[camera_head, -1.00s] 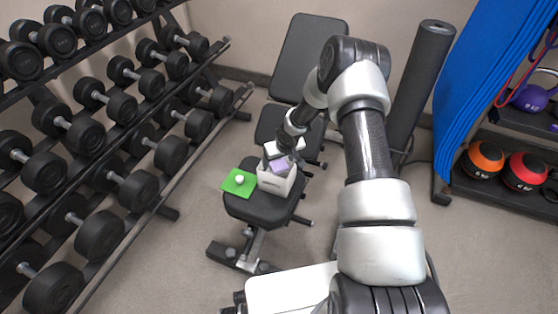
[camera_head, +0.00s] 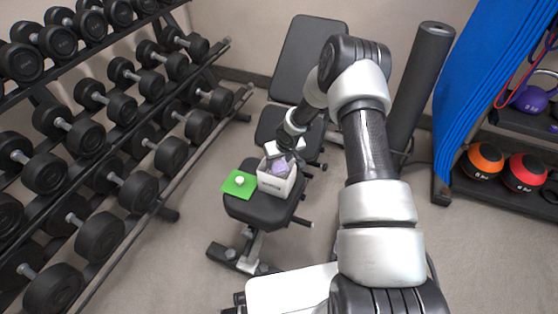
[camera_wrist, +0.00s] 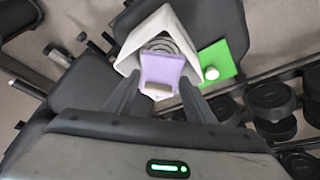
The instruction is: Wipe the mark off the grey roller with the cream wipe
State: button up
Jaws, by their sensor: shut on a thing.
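My gripper (camera_wrist: 160,88) is shut on a lavender block (camera_wrist: 165,68), with a small cream piece (camera_wrist: 158,88) at the block's near end. The block is at the mouth of a white open box (camera_wrist: 130,58) on the bench; the box also shows in the head view (camera_head: 272,184). A grey ringed shape (camera_wrist: 161,45) shows inside the box, beyond the block. A tall dark grey roller (camera_head: 422,80) stands upright against the wall in the head view. I see no mark on it. I cannot tell whether the cream piece is the wipe.
A green mat (camera_head: 231,188) with a small white round thing (camera_head: 239,180) lies left of the box on the black bench (camera_head: 258,212). A dumbbell rack (camera_head: 150,180) stands left. Blue mats (camera_head: 480,70) and a shelf with balls (camera_head: 483,159) are at right.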

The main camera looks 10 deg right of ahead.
notch_tip(320, 180, up, 8)
jog(key=p, duration=0.5)
jog(key=o, duration=0.5)
jog(key=c, duration=0.8)
notch_tip(320, 180, up, 9)
send_over(279, 166)
jog(key=s, duration=0.2)
jog(key=shift+s+a+r+m+h+p, duration=0.15)
jog(key=shift+s+r+m+p, duration=0.2)
jog(key=shift+s+r+p, duration=3.45)
jog(key=shift+s+r+m+h+p, duration=0.1)
jog(key=shift+s+r+m+p, duration=0.3)
jog(key=shift+s+r+p, duration=3.4)
jog(key=shift+s+a+r+m+h+p, duration=0.25)
jog(key=shift+s+r+p, duration=1.1)
jog(key=shift+r, duration=4.9)
